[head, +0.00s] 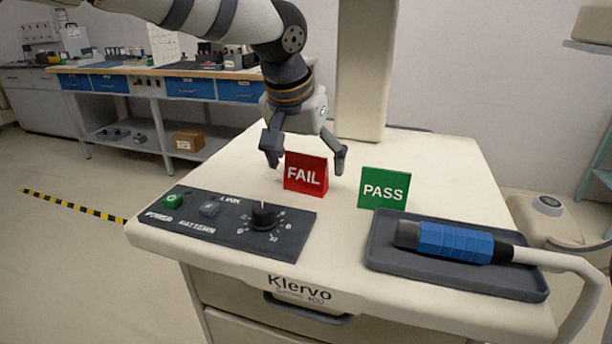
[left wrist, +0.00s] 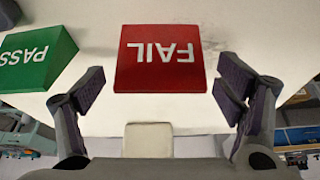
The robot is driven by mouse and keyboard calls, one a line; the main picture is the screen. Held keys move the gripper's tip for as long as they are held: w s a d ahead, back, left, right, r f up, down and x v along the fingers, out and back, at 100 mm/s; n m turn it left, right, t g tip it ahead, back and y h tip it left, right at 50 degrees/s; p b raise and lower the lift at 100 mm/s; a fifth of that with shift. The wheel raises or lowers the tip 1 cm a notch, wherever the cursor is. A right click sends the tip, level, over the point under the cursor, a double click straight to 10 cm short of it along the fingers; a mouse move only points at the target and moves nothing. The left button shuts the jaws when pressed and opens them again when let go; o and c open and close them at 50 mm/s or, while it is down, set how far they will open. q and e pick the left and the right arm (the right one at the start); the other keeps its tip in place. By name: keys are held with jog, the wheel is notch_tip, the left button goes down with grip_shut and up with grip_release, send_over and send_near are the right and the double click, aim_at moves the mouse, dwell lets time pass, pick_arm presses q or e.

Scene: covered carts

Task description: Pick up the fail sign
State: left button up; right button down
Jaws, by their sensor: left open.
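The red fail sign (head: 306,175) stands upright on the cart top, left of the green pass sign (head: 384,188). My left gripper (head: 305,163) is open just above and behind the fail sign, with one finger toward each side of it. In the left wrist view the fail sign (left wrist: 160,58) lies ahead, between the lines of the two open fingers (left wrist: 158,92), and neither finger appears to touch it. The pass sign (left wrist: 36,58) is at the left of that view. My right gripper is not in view.
A control panel with a knob (head: 264,215) is at the cart's front left. A grey tray (head: 384,252) holding a blue-gripped handpiece (head: 455,243) is at the front right. A cream column (head: 362,70) rises at the back. The cart top right of the pass sign is clear.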

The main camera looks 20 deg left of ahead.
pick_arm(q)
jog(key=c, duration=0.9)
jog(key=shift+c, duration=0.2)
jog(key=shift+r, duration=0.1)
